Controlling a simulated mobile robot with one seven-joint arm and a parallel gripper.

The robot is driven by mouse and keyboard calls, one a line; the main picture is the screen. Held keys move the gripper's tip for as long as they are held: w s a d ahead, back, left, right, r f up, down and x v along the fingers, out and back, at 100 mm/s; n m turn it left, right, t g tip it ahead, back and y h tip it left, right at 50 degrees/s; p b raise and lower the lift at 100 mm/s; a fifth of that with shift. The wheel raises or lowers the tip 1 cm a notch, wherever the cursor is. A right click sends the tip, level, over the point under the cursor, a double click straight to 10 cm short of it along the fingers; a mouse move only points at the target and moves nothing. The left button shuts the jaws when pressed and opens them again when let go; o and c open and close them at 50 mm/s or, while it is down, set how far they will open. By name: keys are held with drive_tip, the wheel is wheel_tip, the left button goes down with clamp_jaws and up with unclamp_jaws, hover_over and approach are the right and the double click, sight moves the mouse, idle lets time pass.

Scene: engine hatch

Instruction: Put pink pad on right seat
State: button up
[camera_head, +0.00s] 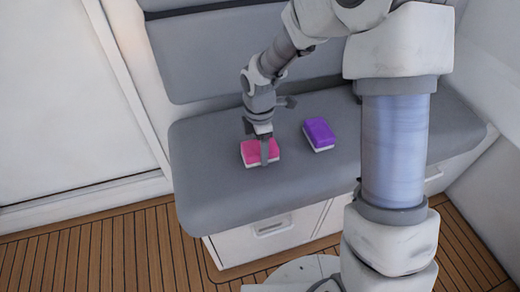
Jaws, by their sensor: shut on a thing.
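The pink pad (249,154), pink on top with a white underside, is at the left part of the grey bench seat (205,172). My gripper (264,155) points down over it and is shut on it. One finger shows in front of the pad, and the far finger is mostly hidden. The pad looks level and on or just above the cushion; I cannot tell which. The right part of the seat is partly hidden behind my arm.
A purple pad (319,134) with a white underside lies on the seat, right of the pink pad. A grey backrest (200,55) rises behind. White drawers (272,230) are below the seat, above a wooden slatted floor (100,245). The seat's front left is clear.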

drive_tip(key=o, duration=1.1)
wheel_tip(320, 180, up, 12)
drive_tip(key=p, duration=0.4)
drive_tip(key=s+d+r+m+t, duration=0.1)
drive_tip(key=s+d+r+m, duration=0.2)
drive_tip(key=r+m, duration=0.15)
drive_tip(key=s+d+r+m+t, duration=0.1)
drive_tip(key=s+d+r+m, duration=0.25)
drive_tip(key=r, duration=0.25)
drive_tip(key=s+d+r+m+t, duration=0.1)
drive_tip(key=s+d+r+m, duration=0.1)
drive_tip(key=s+m, duration=0.2)
drive_tip(key=s+d+r+m+t, duration=0.1)
drive_tip(key=s+d+r+m, duration=0.1)
drive_tip(key=s+m, duration=0.2)
drive_tip(key=s+d+r+m+t, duration=0.1)
drive_tip(key=s+d+r+m, duration=0.1)
drive_tip(key=s+m, duration=0.2)
drive_tip(key=shift+s+m+t, duration=0.1)
drive_tip(key=shift+m+t, duration=0.2)
drive_tip(key=shift+m, duration=0.3)
